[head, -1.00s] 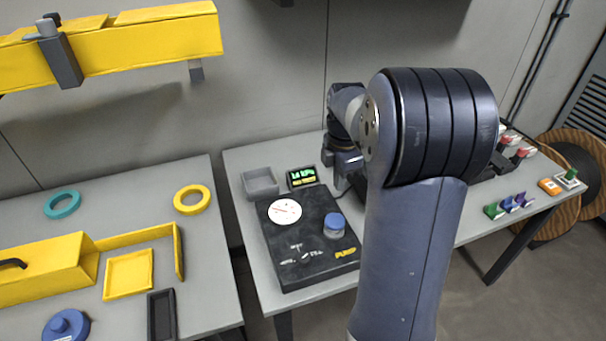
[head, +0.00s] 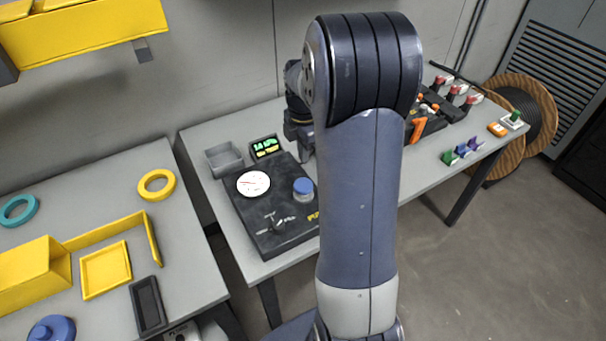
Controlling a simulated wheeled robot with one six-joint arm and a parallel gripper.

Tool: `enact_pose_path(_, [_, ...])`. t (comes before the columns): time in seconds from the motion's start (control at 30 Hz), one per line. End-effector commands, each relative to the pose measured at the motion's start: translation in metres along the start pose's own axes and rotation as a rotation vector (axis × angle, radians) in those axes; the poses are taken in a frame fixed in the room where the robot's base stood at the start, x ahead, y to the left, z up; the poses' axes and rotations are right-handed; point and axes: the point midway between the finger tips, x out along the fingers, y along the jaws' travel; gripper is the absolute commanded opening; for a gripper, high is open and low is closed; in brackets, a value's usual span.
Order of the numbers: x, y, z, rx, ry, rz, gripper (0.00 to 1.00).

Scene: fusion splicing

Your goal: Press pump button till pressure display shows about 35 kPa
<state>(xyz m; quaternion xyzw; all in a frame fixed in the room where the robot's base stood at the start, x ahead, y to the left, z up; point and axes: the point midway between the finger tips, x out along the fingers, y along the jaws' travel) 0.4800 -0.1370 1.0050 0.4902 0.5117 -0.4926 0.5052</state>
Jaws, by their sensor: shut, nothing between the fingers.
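The black pump unit (head: 250,220) lies on the right-hand grey table, with its yellow PUMP lettering partly hidden by my arm. Its round blue pump button (head: 303,187) stands on the right side of the unit. A white dial gauge (head: 253,184) with a red needle is to its left. The small pressure display (head: 265,147) behind the unit shows green characters that look like 14 kPa, with a yellow line below. My gripper (head: 307,152) is shut and empty, behind and above the button and apart from it. My arm hides part of it.
A grey open tray (head: 224,159) sits left of the display. A small lever (head: 277,222) is on the pump unit's front. Red-topped, orange, green, blue and purple parts stand right of my arm. The left table holds yellow trays (head: 106,270) and rings.

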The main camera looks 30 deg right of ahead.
Motion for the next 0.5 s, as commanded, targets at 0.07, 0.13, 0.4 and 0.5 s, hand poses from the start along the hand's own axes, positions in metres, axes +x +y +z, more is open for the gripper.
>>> enact_pose_path(0.07, [0.018, -0.001, 0.000, 0.000, 0.002, -0.006, 0.00])
enact_pose_path(0.13, [0.034, -0.001, -0.001, 0.000, 0.002, -0.006, 0.00])
enact_pose_path(0.4, [0.078, -0.001, 0.000, 0.000, 0.001, -0.003, 0.00])
enact_pose_path(0.5, [0.086, 0.000, 0.000, 0.000, 0.001, -0.001, 0.00])
